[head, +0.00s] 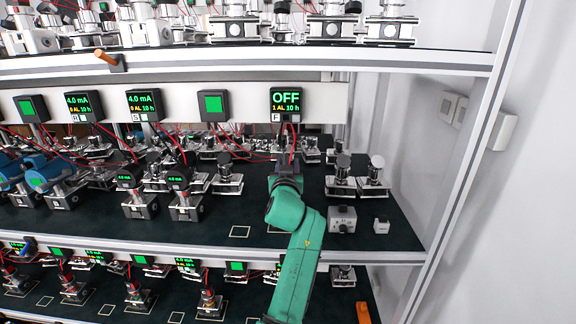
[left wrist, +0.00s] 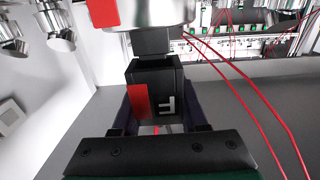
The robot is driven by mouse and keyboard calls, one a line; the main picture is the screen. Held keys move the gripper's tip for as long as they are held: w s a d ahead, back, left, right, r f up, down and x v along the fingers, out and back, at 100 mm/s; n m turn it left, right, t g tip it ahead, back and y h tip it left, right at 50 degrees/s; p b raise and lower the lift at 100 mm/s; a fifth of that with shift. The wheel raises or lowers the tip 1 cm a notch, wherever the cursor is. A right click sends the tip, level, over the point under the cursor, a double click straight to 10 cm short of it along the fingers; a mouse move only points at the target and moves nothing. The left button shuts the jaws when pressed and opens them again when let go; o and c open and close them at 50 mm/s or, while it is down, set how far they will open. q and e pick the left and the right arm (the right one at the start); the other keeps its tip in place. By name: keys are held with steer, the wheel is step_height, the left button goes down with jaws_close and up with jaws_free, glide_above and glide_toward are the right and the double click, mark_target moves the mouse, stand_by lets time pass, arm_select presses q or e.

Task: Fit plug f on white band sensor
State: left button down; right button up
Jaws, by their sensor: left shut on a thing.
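Plug f (left wrist: 155,92) is a black block with a white letter F and a red patch. My left gripper (left wrist: 157,110) is shut on it, one finger on each side. Directly above the plug in the left wrist view is a dark connector (left wrist: 153,42) under a silver round body (left wrist: 165,12) with a red label. The plug's top is right at the connector; I cannot tell whether they touch. No white band shows on this body. In the head view my left gripper (head: 287,168) is at the middle shelf, hiding the plug and what is in front of it. My right gripper is not in view.
The display marked F (head: 286,103) reads OFF above the gripper. Metal sensors (head: 342,175) stand to the right, others (head: 186,196) to the left. A grey box (head: 342,219) and small white block (head: 381,226) lie near the shelf's front edge. Red wires (left wrist: 245,80) hang beside the plug.

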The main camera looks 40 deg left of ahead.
arm_select(q)
steer(key=shift+f+b, duration=0.95)
steer(key=shift+f, duration=0.15)
steer(key=shift+c, duration=1.8)
jaws_free()
steer(key=shift+r, duration=0.1)
